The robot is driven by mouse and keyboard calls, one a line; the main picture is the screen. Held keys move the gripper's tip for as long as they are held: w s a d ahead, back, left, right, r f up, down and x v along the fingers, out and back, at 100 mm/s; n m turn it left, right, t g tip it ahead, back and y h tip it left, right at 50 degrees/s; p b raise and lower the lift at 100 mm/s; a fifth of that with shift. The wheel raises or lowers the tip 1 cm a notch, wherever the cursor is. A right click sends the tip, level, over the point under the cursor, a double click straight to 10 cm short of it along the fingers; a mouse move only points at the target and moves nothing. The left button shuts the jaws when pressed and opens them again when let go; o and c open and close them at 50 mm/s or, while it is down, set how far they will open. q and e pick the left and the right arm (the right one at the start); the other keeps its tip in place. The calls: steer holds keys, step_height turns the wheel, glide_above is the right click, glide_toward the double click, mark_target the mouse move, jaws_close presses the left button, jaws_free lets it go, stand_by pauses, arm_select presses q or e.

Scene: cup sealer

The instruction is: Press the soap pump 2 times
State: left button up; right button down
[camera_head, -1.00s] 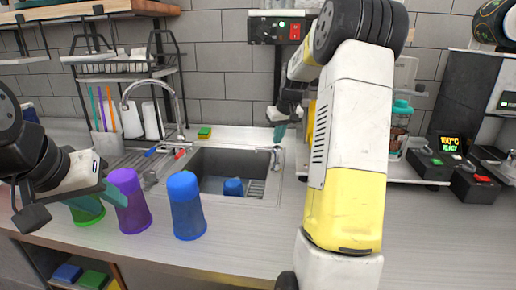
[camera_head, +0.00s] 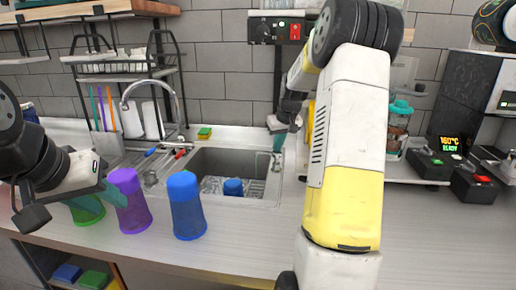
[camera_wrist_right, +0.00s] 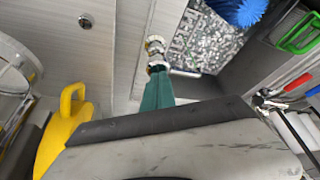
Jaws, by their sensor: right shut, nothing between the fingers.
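The soap pump (camera_head: 274,160) is a small metal fixture at the right rim of the sink. It also shows in the right wrist view (camera_wrist_right: 155,50), just beyond my fingertips. My right gripper (camera_head: 279,143) points down at the pump, with its teal fingers shut and empty. In the right wrist view the fingertips (camera_wrist_right: 157,80) meet the lower end of the pump in the picture, and they look to be touching it. The pump's head is partly hidden by the fingers. My left gripper (camera_head: 103,191) hovers by the cups at the left; its opening is unclear.
Green, purple (camera_head: 130,200) and blue (camera_head: 186,205) cups stand on the counter at the front left. A yellow object (camera_wrist_right: 62,125) with a handle stands close beside my right gripper.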

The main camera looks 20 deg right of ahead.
steer(key=shift+r, duration=1.45)
steer(key=shift+f, duration=1.55)
steer(key=shift+r, duration=1.5)
steer(key=shift+r, duration=0.1)
steer(key=shift+r, duration=2.95)
